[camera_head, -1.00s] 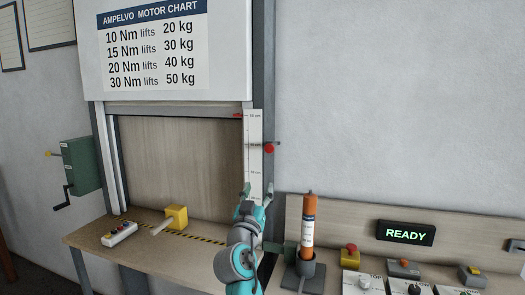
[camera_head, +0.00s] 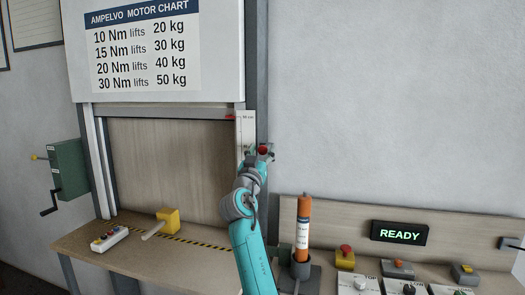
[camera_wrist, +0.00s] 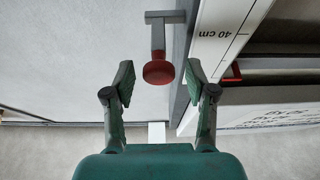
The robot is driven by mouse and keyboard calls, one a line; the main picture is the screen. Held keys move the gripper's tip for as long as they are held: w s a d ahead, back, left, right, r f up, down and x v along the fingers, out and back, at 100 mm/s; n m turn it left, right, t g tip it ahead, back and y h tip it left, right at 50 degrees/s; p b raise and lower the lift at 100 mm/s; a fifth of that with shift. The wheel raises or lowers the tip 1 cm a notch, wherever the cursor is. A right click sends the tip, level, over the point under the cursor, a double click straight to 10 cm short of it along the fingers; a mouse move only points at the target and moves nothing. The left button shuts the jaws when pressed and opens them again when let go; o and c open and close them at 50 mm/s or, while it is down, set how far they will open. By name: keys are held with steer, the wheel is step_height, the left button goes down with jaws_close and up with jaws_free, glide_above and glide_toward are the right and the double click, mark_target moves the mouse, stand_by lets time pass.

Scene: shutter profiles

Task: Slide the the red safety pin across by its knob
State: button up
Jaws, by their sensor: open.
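The red safety pin's knob (camera_wrist: 158,72) is a round red end on a short grey stem, beside the grey door post. In the wrist view it lies between my two open fingertips, with a gap on each side. My gripper (camera_wrist: 159,66) is open and touches nothing that I can make out. In the head view my gripper (camera_head: 262,150) is raised in front of the post, and a bit of the red knob (camera_head: 264,151) shows between its fingers. The rest of the pin is mostly hidden there. How deep the knob sits between the fingers is unclear.
A white height scale (camera_head: 245,128) runs along the post, with a red pointer (camera_head: 231,117) near its top. The shutter opening (camera_head: 165,165) is left of it. An orange cylinder (camera_head: 304,222) stands in a holder below right. The wall to the right is clear.

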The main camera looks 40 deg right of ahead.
steer(key=shift+w+d+r, duration=0.2)
steer(key=shift+w+d, duration=0.1)
steer(key=shift+d, duration=0.15)
jaws_close()
steer(key=shift+w+a+r, duration=0.1)
steer(key=shift+w+a, duration=1.25)
steer(key=shift+w, duration=0.3)
jaws_free()
steer(key=shift+w+a, duration=0.1)
